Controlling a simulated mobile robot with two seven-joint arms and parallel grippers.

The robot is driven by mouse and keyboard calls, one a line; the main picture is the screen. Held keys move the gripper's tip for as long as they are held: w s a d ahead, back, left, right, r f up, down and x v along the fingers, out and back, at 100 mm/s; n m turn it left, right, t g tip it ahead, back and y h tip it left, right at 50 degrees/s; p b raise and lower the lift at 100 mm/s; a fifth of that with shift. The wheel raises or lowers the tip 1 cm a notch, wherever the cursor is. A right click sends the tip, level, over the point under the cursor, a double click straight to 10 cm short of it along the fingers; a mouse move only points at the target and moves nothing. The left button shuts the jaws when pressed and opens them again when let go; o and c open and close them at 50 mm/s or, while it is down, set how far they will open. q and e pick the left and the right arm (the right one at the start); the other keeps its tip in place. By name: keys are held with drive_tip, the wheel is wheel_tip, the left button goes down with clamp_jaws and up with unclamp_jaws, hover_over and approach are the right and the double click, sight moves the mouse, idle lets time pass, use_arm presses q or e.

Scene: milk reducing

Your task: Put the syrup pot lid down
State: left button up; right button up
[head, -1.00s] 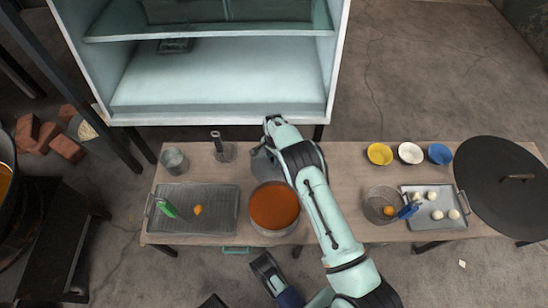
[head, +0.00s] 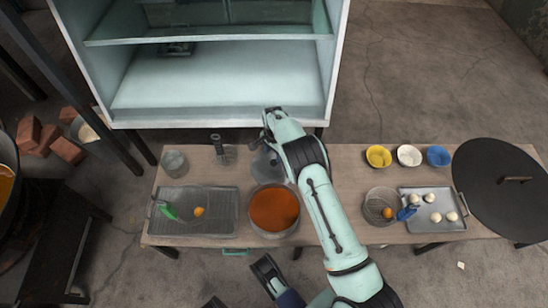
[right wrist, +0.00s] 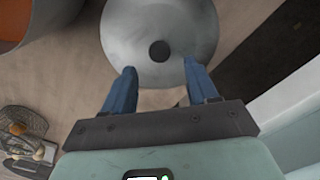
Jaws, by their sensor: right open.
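The grey round syrup pot lid (head: 263,165) lies on the table just behind the syrup pot, partly hidden under my right arm. In the right wrist view the lid (right wrist: 181,22) has a dark round knob at its centre. My right gripper (right wrist: 158,72) is open, its two blue fingers apart at the lid's near edge, with the knob beyond the tips and nothing held. The syrup pot (head: 274,209) is uncovered and full of orange-brown syrup.
A wire tray (head: 185,226) and a metal cup (head: 174,163) stand left. A wire basket (head: 377,195), a tray of white balls (head: 448,221), and yellow, white and blue bowls (head: 409,155) stand right. A white cabinet (head: 220,88) is behind the table.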

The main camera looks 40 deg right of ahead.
sight(274, 162)
use_arm(q)
drive_tip(key=w+r, duration=0.1)
drive_tip(key=w+r+t+p, duration=0.1)
drive_tip(key=w, duration=0.1)
drive_tip(key=shift+w+d, duration=0.15)
drive_tip(key=shift+d, duration=0.05)
use_arm(e)
wheel_tip(274, 162, up, 7)
drive_tip(key=shift+f, duration=0.15)
